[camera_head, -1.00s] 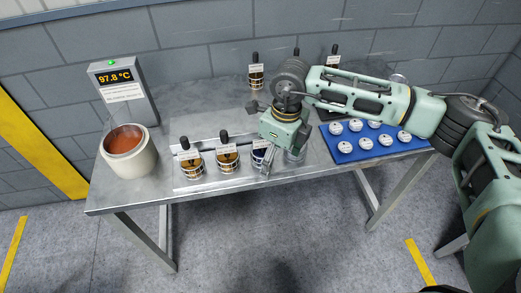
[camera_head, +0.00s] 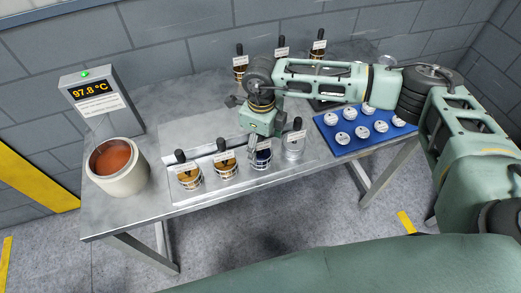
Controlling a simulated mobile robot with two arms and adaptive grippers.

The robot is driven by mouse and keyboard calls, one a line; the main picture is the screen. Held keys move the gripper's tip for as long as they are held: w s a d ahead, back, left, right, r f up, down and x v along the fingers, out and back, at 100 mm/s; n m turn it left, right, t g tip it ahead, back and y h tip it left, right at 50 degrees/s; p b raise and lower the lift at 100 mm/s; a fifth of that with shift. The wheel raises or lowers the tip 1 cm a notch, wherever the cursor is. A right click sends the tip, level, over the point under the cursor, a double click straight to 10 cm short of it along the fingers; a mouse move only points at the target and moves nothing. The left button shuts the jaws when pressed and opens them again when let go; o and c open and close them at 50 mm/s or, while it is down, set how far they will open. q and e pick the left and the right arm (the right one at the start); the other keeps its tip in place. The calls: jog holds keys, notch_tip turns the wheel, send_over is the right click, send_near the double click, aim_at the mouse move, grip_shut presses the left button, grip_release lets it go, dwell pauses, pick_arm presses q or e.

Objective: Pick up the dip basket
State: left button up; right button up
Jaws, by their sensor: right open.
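Several small wire-caged baskets with black knobs and white labels stand in a row at the front of the metal tray. From left they are an amber one (camera_head: 188,178), a second amber one (camera_head: 224,167), a dark blue one (camera_head: 262,159) and a pale grey one (camera_head: 294,150). I cannot tell which is the dip basket. My right gripper (camera_head: 252,143) is open and points down over the row, just above and behind the dark blue basket. Its fingertips are partly hard to make out. My left gripper is not in view.
A pot of orange-brown liquid (camera_head: 105,184) stands at the left by a grey box (camera_head: 90,98) reading 97.8 °C. More black-knobbed containers (camera_head: 240,70) stand at the back. A blue mat (camera_head: 345,149) with white round pieces lies at the right.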

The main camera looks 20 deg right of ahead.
aim_at(260, 147)
jog(key=f, duration=0.2)
jog(key=f+p, duration=0.1)
jog(key=shift+w+f, duration=0.25)
jog(key=shift+s, duration=0.1)
jog(key=shift+c, duration=0.2)
jog(key=shift+c, duration=0.9)
grip_shut()
jog(key=shift+w+r, duration=0.2)
jog(key=shift+w, duration=0.05)
